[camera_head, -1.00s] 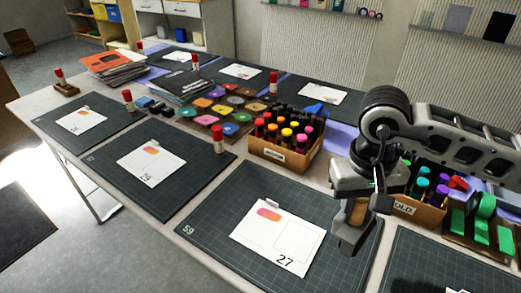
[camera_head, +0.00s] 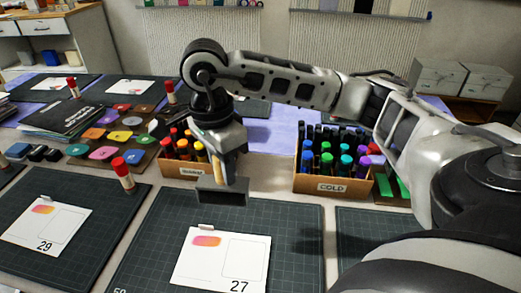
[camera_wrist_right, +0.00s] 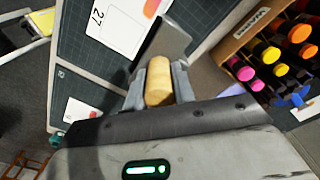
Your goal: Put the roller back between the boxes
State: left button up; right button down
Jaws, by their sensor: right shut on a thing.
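My right gripper (camera_head: 218,165) is shut on the wooden handle of the roller (camera_head: 222,195). The roller hangs below it, dark end down, above the back edge of the mat with card 27. In the right wrist view the pale handle (camera_wrist_right: 158,82) sits between the fingers, with the dark end beyond it. The warm box (camera_head: 182,170), holding red, orange and yellow markers, is behind and left; my gripper hides its right end. The cold box (camera_head: 332,187), with blue, green and purple markers, stands to the right. My left gripper is not in view.
Between the boxes is a bare strip of table (camera_head: 266,165), with purple cloth behind. Card 27 (camera_head: 222,258) lies on the dark mat (camera_head: 300,235) in front. A red-capped glue stick (camera_head: 124,176) stands left of the warm box. Green pieces (camera_head: 385,185) lie right of the cold box.

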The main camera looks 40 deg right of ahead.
jog(key=w+d+f+m, duration=0.1)
jog(key=w+d+m, duration=0.1)
jog(key=d+m, duration=0.55)
jog(key=w+d+f+m, duration=0.1)
jog(key=w+d+m, duration=0.3)
jog(key=m, duration=0.7)
jog(key=shift+w+d+f, duration=0.3)
jog(key=shift+d+f, duration=0.5)
jog(key=shift+f, duration=0.65)
jog(key=shift+w+d+f, duration=0.35)
jog(key=shift+d+f, duration=0.45)
jog(key=shift+f, duration=0.65)
jog(key=shift+w+d+f, duration=0.3)
jog(key=shift+d+f, duration=0.5)
jog(key=shift+f, duration=0.65)
